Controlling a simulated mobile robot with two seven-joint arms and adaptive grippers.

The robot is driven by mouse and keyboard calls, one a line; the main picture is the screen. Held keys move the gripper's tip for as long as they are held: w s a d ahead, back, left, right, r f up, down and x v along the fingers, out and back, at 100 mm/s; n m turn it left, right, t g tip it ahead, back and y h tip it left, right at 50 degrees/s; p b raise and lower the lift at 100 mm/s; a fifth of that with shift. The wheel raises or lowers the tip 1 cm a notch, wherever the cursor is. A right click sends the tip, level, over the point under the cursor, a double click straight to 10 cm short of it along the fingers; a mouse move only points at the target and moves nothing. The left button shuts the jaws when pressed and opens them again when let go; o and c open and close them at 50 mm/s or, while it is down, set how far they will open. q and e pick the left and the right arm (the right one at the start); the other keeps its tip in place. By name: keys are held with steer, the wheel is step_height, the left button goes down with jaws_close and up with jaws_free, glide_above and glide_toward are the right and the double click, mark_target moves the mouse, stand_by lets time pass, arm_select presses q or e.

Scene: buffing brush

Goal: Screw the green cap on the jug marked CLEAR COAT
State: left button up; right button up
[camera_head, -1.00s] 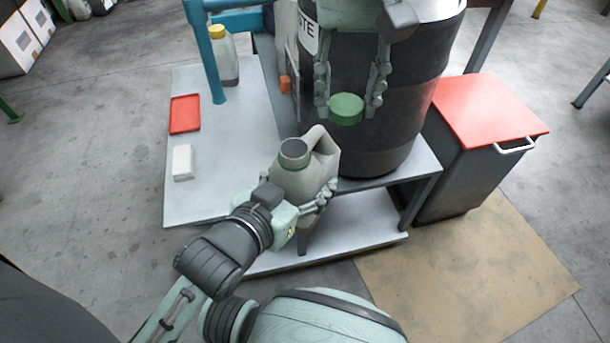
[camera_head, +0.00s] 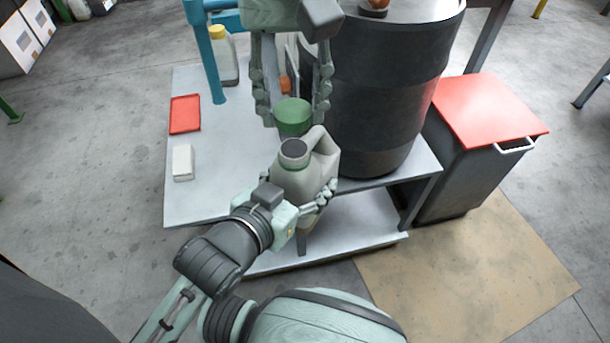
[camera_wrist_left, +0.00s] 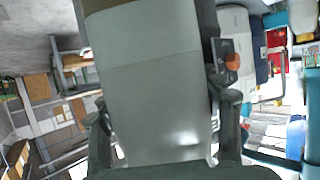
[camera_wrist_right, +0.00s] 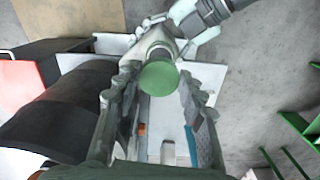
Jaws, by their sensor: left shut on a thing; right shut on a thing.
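The green cap (camera_head: 293,116) is in my right gripper (camera_head: 293,112), shut on it, just above and behind the jug's neck in the head view. In the right wrist view the cap (camera_wrist_right: 159,77) sits between the fingertips and covers part of the jug (camera_wrist_right: 154,42). The pale grey jug (camera_head: 305,178) is upright with its dark-topped neck bare and its handle to the right. My left gripper (camera_head: 312,205) is shut on the jug's lower body. In the left wrist view the jug's side (camera_wrist_left: 155,90) fills the middle. I cannot read any marking on it.
A dark drum (camera_head: 385,100) stands right of the jug on the bench (camera_head: 225,200). A yellow-capped bottle (camera_head: 226,60), a red tray (camera_head: 185,114) and a white block (camera_head: 183,162) are at left. A red-lidded bin (camera_head: 487,115) stands at right.

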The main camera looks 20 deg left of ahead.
mark_target(295, 151)
steer(key=shift+f, duration=1.45)
steer(key=shift+s+d, duration=0.1)
steer(key=shift+s, duration=0.1)
steer(key=shift+f, duration=0.85)
steer(key=shift+f, duration=0.55)
